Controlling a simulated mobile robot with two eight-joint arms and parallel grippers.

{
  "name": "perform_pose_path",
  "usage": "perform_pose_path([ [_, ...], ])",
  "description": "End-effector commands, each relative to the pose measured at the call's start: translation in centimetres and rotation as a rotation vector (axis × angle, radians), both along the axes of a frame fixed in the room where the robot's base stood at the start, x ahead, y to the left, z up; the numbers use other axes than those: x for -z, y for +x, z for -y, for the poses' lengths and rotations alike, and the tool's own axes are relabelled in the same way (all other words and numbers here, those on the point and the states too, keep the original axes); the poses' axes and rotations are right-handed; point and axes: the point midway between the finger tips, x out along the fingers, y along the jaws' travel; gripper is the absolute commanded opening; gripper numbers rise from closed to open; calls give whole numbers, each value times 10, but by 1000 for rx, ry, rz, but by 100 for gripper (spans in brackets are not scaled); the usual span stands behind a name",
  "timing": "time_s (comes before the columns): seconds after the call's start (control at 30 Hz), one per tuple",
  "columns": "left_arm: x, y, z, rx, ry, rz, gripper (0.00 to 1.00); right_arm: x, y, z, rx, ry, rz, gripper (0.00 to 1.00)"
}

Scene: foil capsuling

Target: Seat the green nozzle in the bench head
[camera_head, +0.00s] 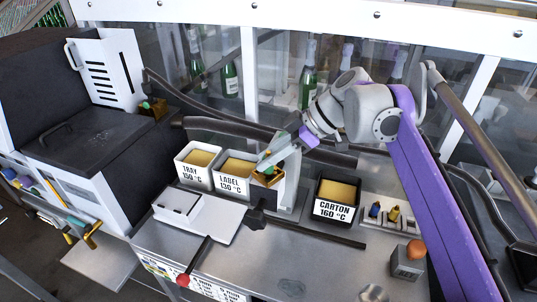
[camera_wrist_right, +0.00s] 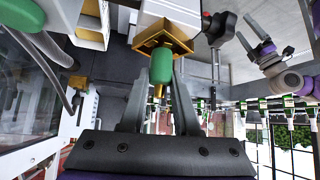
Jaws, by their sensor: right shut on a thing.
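My right gripper (camera_head: 276,161) reaches in from the right to the bench head. In the right wrist view its two fingers (camera_wrist_right: 159,92) are closed on the green nozzle (camera_wrist_right: 162,66), which has a brass tip. The nozzle also shows small between the fingers in the head view (camera_head: 280,164). The bench head is a white block (camera_wrist_right: 168,12) with a square brass fitting (camera_wrist_right: 163,37) on its face. The nozzle's green body lines up with this fitting and overlaps its edge; I cannot tell whether they touch. My left gripper (camera_wrist_right: 256,34) appears small in the right wrist view, its jaws unclear.
Bins marked TRAY (camera_head: 192,172), LABEL (camera_head: 230,186) and CARTON (camera_head: 333,210) stand around the bench head. A black-knobbed lever (camera_head: 256,218) is in front. A rack with small coloured nozzles (camera_head: 393,214) and a grey box with an orange ball (camera_head: 408,265) stand at right.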

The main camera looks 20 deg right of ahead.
Motion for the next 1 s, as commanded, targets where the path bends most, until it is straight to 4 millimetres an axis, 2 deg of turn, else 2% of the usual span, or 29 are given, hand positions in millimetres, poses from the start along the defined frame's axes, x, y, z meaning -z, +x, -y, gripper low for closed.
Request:
perform_pose_path([
  [0.5,7,-1,0,0,0,-3,100,13,0,0,0,0,0,0],
  [0.53,7,-1,0,0,0,-3,100,14,0,0,0,0,0,32],
  [0.7,6,-1,0,0,0,-3,100,13,0,0,0,0,0,62],
  [0.73,6,-1,0,0,0,-3,100,13,0,0,0,0,0,65],
  [1.0,6,-1,0,0,0,-3,100,12,0,0,0,0,0,65],
])
